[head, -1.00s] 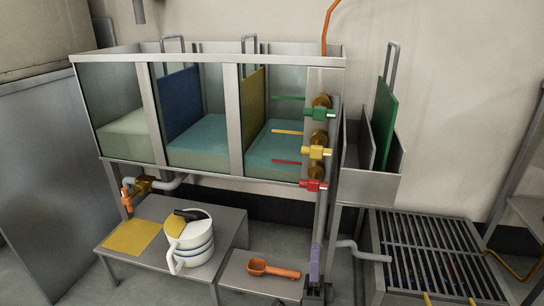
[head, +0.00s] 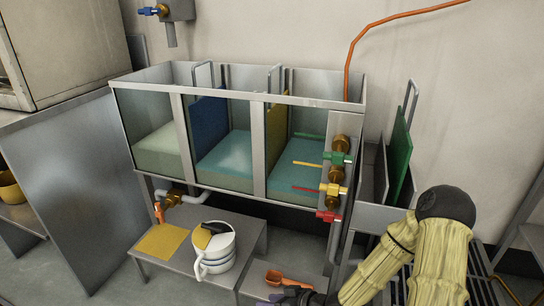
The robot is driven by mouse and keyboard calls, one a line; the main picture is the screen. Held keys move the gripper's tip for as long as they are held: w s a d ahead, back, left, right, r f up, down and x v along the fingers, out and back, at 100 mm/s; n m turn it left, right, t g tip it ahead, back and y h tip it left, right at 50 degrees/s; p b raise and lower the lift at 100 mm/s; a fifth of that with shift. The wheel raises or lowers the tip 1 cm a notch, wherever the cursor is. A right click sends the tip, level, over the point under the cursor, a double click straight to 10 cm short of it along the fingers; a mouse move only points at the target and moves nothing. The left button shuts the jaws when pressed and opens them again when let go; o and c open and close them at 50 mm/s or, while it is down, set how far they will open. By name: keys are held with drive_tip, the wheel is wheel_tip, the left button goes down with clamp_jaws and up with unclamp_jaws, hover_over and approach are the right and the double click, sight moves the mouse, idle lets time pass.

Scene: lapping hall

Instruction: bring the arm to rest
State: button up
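My gripper (head: 284,298) is dark with purple at its tip. It is at the bottom edge of the head view, just below an orange scoop (head: 289,279) on a low bench, and partly cut off. I see no object held in it, but its fingers are too small and cropped to tell whether they are open. My arm (head: 441,245), in a pale yellow sleeve with a black joint cap, is folded at the lower right. It hides part of the floor grating. Whether the gripper touches the bench or scoop cannot be told.
A three-compartment glass tank (head: 178,97) stands behind, with green (head: 338,158), yellow (head: 334,189) and red (head: 328,216) valves at its right. A green panel (head: 400,155) stands beside it. A low table (head: 202,275) bears a white jug (head: 215,256) and yellow mat (head: 160,242).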

drive_tip(key=s+d+r+m+g+h+p, duration=0.1)
drive_tip(key=s+d+r+m+h+p, duration=0.1)
drive_tip(key=d+r+h+p, duration=0.75)
drive_tip(key=s+d+r+m+g+h+p, duration=0.1)
drive_tip(key=s+d+r+m+p, duration=0.15)
drive_tip(key=d+r, duration=0.75)
drive_tip(key=s+a+r+m+p, duration=0.1)
drive_tip(key=s+a+r+p, duration=0.1)
drive_tip(key=r+p, duration=1.8)
drive_tip(key=s+a+r+m+p, duration=0.1)
drive_tip(key=s+a+r+p, duration=0.1)
drive_tip(key=r+p, duration=1.8)
wheel_tip(320, 180, up, 9)
drive_tip(key=shift+g, duration=0.4)
drive_tip(key=shift+a, duration=0.1)
